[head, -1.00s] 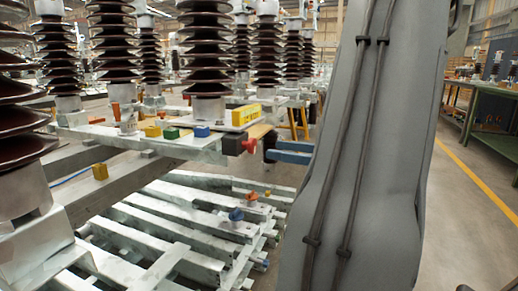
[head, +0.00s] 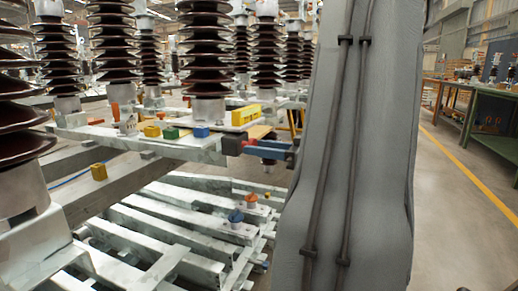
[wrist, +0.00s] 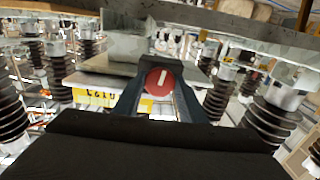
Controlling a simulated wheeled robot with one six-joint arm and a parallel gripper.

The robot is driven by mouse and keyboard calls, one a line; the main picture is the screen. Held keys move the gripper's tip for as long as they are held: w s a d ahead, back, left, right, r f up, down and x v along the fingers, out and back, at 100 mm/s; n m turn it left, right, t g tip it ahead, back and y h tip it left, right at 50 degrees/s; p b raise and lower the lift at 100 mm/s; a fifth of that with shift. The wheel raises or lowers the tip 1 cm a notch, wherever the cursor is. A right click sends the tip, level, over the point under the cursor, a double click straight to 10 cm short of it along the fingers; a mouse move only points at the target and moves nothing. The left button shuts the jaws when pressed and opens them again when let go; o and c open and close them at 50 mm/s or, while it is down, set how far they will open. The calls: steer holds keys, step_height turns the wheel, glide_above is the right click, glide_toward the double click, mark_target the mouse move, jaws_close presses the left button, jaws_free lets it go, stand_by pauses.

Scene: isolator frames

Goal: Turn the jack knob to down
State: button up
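The jack knob (wrist: 160,81) is a round red knob with a white pointer mark, which stands nearly upright in the wrist view, tilted slightly right. In the head view, the red of the knob (head: 249,142) shows at the end of the metal beam, beside a dark box (head: 232,144). My gripper (wrist: 161,75) has one finger on each side of the knob in the wrist view and looks open. In the head view, my gripper (head: 255,149) reaches in from the right, right at the knob. Whether the fingers touch it is hard to tell.
A yellow box (head: 246,115) and small yellow, green and blue blocks (head: 201,131) sit on the beam. Blue and orange knobs (head: 236,216) stand on the lower frame. Tall brown insulators (head: 208,50) rise behind. Open floor (head: 450,220) lies at the right.

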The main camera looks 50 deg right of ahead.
steer(key=shift+c, duration=1.3)
